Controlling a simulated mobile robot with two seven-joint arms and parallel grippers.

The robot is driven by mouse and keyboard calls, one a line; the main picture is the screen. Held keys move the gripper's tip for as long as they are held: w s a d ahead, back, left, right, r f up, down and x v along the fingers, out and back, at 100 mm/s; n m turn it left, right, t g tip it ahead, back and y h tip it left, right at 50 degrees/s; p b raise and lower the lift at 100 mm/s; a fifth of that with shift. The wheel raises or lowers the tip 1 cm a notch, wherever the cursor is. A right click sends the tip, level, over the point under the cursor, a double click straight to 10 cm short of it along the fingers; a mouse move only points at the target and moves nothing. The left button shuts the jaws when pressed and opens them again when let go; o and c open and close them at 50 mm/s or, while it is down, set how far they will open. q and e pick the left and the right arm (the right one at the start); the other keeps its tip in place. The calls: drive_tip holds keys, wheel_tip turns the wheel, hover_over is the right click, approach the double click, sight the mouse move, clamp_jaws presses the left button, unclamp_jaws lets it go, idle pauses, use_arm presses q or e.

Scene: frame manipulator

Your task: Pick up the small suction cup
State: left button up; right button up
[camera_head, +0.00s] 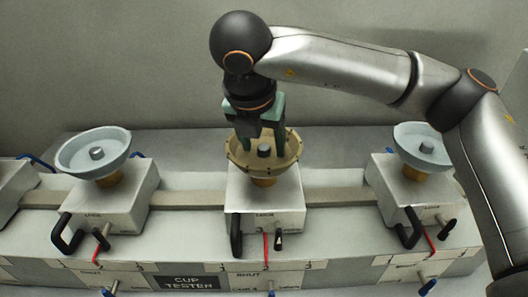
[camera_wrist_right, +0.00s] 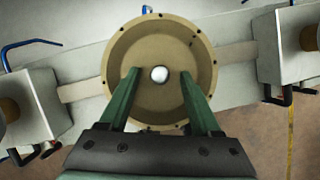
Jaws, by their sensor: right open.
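A tan suction cup (camera_head: 285,158) sits face up on the middle box of the tester, with a small knob at its centre. In the right wrist view the tan cup (camera_wrist_right: 160,108) lies beneath the fingers, and the pale knob (camera_wrist_right: 160,74) shows between the fingertips. Contact cannot be told. Grey-blue cups sit on the left box (camera_head: 75,157) and the right box (camera_head: 428,158). My left gripper is not in view.
The white boxes (camera_head: 268,203) have black handles and red levers in front. A sign reading "CUP TESTER" (camera_head: 187,283) is on the front face. A rail (camera_head: 190,198) runs between the boxes. A plain wall stands behind; my right arm crosses the upper right.

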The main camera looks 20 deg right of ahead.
clamp_jaws()
idle(0.5)
